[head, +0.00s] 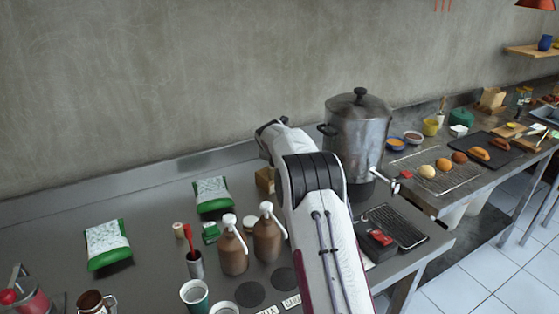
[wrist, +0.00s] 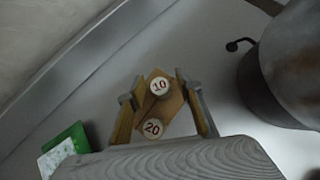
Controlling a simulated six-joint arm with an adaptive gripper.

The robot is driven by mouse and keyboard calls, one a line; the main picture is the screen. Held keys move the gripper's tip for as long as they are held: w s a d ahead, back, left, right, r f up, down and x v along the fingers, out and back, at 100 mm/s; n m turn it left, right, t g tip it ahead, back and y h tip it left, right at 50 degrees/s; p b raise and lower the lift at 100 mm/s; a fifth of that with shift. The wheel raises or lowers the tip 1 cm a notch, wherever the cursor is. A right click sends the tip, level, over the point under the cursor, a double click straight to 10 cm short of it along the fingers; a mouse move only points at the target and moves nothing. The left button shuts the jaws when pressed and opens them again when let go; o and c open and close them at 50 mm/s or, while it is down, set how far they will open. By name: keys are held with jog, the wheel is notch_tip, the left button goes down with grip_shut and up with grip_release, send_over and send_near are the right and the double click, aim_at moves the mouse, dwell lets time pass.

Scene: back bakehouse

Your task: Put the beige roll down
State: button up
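My gripper (wrist: 164,98) points down over a small wooden box, its two fingers apart on either side of it. The box (wrist: 174,104) shows between the fingers. Two pale round ends with red numbers show there: a roll end marked 10 (wrist: 159,86) and one marked 20 (wrist: 153,129). Neither touches a finger as far as I can see; whether they stand in the box or on it is unclear. In the head view the box (head: 265,180) is partly behind my arm and my fingers are hidden.
A large steel urn (head: 357,135) stands right of my arm. Brown pump bottles (head: 233,254), a green-and-white packet (head: 212,194) and a red-handled tool in a cup (head: 194,262) stand at left. Bare counter (head: 160,205) lies between the two packets.

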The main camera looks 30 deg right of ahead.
jog(key=shift+r, duration=0.2)
jog(key=shift+v, duration=1)
jog(key=v, duration=1)
jog(key=shift+s, duration=0.1)
